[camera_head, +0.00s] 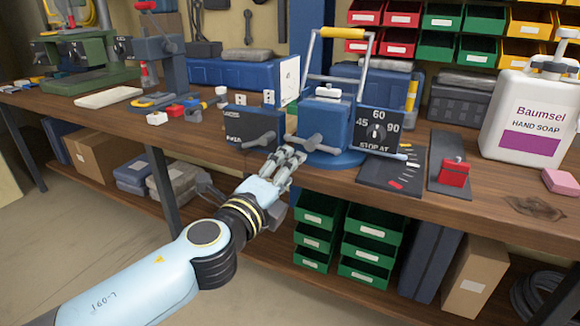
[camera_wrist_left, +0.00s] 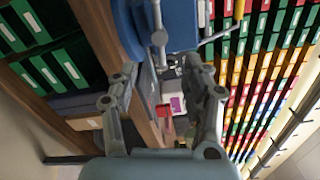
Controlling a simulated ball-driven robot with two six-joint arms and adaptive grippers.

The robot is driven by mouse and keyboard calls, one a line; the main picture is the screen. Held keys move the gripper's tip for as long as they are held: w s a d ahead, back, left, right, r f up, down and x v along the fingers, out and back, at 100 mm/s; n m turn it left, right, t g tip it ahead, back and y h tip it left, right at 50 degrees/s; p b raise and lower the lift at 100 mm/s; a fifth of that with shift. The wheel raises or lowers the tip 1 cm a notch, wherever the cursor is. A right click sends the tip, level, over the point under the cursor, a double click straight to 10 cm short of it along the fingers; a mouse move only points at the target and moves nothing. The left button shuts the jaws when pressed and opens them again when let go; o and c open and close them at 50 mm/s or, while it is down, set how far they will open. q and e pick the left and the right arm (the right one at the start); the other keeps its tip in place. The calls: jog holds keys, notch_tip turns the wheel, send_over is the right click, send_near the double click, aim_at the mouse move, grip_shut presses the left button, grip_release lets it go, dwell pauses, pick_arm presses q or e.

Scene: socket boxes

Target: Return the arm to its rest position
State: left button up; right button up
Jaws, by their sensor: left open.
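My left arm comes in from the lower left of the head view. Its gripper (camera_head: 287,162) is at the front edge of the workbench (camera_head: 240,172), just in front of a blue machine (camera_head: 325,124) with a round base. The gripper is open, and nothing shows between its fingers. In the left wrist view the open fingers (camera_wrist_left: 165,100) frame the bench edge and a small red block (camera_wrist_left: 164,110). Whether the fingers touch the machine's lever cannot be told. My right gripper is not in view.
A soap bottle (camera_head: 528,112), a red switch (camera_head: 453,173) and a pink block (camera_head: 560,182) are on the right of the bench. A green machine (camera_head: 85,62) stands at the back left. Green bins (camera_head: 372,230) sit below the bench. The floor at lower left is clear.

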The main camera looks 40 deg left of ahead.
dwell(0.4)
pick_arm(q)
jog(key=s+f+n+g, duration=0.3)
jog(key=s+f, duration=0.2)
jog(key=f, duration=0.7)
jog(key=s+f+n+g+h, duration=0.1)
jog(key=s+f+n+g, duration=0.3)
jog(key=f, duration=0.7)
jog(key=s+f+n+g, duration=0.1)
jog(key=s+f+g, duration=0.2)
jog(key=s+f, duration=0.65)
jog(key=s+d+f+n+g, duration=0.1)
jog(key=s+f+n+g, duration=0.1)
jog(key=s+f, duration=0.3)
jog(key=s+f+n+g+h, duration=0.1)
jog(key=s+f+n, duration=0.3)
jog(key=s, duration=0.8)
jog(key=s+d+f+n+g+h, duration=0.1)
jog(key=s+f+n+g, duration=0.2)
jog(key=s+f, duration=0.5)
jog(key=shift+s+d+n+g, duration=0.3)
jog(key=shift+s+n+g, duration=0.1)
jog(key=shift+n, duration=0.1)
